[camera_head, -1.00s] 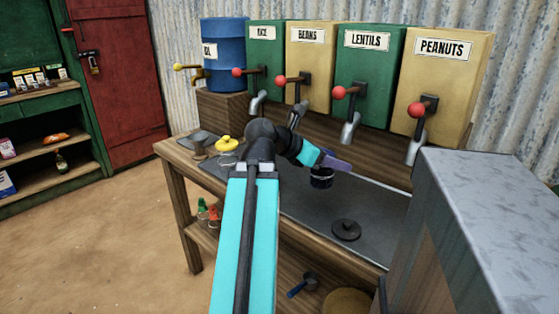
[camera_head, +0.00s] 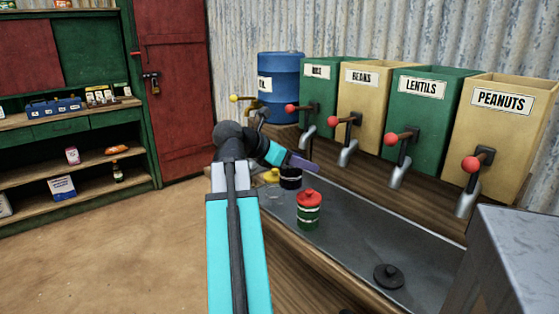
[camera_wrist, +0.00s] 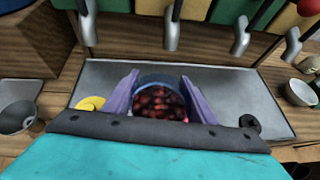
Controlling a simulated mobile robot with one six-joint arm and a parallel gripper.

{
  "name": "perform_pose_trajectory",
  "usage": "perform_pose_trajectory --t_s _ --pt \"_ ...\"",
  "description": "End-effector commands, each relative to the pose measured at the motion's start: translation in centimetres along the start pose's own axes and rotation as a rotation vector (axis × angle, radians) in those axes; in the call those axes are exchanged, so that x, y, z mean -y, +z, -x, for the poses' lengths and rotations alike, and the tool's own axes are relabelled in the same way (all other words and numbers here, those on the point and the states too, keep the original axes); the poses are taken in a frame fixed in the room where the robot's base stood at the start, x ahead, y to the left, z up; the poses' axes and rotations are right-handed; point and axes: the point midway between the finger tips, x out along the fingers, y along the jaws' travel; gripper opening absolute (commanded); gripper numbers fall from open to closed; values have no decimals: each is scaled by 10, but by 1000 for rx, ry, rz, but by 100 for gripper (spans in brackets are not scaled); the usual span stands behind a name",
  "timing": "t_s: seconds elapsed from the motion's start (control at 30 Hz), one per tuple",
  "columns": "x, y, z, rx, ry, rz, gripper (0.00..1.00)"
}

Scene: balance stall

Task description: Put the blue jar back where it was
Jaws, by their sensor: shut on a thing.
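My gripper (camera_wrist: 148,98) is shut on the blue jar (camera_wrist: 159,84), one purple finger on each side of it. The jar is open at the top, with a blue rim and dark red beans inside. In the head view the jar (camera_head: 291,182) looks dark navy with a pale band, at the end of my arm above the far part of the grey metal counter top (camera_head: 345,232). Whether its base touches anything is hidden. A black lid (camera_head: 388,276) lies on the counter top at the near right; it also shows in the wrist view (camera_wrist: 250,124).
A green jar with a red lid (camera_head: 308,212) stands on the counter near my arm. A yellow lid (camera_head: 272,176) lies beyond. Dispensers, including LENTILS (camera_head: 425,110), line the back. A grey metal box (camera_head: 515,260) blocks the right. The counter between green jar and black lid is clear.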

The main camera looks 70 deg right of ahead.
Motion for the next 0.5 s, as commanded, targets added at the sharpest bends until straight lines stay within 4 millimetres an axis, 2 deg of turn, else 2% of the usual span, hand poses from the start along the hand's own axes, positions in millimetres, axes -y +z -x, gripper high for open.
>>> perform_pose_trajectory --t_s 0.2,0.5 --pt "-41 -40 34 2 86 47 14" --pt "-89 -101 87 2 206 115 14"
